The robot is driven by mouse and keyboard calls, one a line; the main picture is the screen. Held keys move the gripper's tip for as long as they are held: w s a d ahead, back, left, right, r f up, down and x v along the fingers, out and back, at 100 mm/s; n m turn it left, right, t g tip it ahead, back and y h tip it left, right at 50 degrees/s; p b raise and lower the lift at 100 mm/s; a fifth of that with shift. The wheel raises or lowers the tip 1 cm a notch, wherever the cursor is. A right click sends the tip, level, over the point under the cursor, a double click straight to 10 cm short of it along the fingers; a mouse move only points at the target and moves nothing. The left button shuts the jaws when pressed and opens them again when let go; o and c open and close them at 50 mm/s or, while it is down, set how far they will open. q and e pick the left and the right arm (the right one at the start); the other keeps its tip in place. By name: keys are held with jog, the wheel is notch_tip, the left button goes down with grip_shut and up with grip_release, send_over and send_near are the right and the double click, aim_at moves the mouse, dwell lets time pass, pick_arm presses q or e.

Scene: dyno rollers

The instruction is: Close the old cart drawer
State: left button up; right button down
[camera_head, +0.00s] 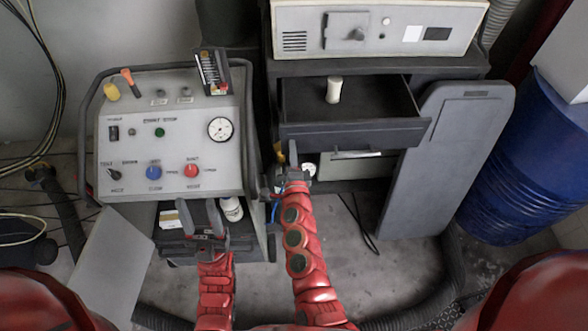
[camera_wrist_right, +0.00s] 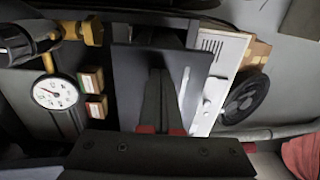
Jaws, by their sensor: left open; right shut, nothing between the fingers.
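The dark grey cart drawer (camera_head: 355,132) stands pulled out below the white unit in the head view. Its inside shows, and a white cylinder (camera_head: 333,90) stands in it. My right gripper (camera_head: 293,172) is shut and empty, below and left of the drawer front's left end. In the right wrist view its fingers (camera_wrist_right: 164,95) are together in front of a dark flat panel (camera_wrist_right: 128,85), probably the drawer front; I cannot tell whether they touch it. My left gripper (camera_head: 213,208) is open and empty, in front of the left console, away from this drawer.
The console (camera_head: 170,110) with knobs and a gauge stands at the left. A tilted grey panel (camera_head: 445,150) and a blue barrel (camera_head: 530,160) are right of the drawer. A pressure gauge (camera_wrist_right: 55,92) shows in the wrist view. Hoses lie on the floor (camera_head: 325,235).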

jog(key=w+b, duration=0.3)
jog(key=w, duration=0.3)
jog(key=w+b, duration=0.2)
jog(key=w, duration=0.5)
jog(key=w+b, duration=0.3)
jog(key=w, duration=0.3)
jog(key=shift+w+a+f+b, duration=0.2)
jog(key=shift+w+a+b, duration=0.1)
jog(key=shift+a, duration=0.1)
jog(key=shift+w+r+b, duration=0.1)
jog(key=shift+w+b, duration=0.2)
jog(key=shift+w, duration=0.3)
jog(key=shift+d+r, duration=0.15)
jog(key=shift+r, duration=0.2)
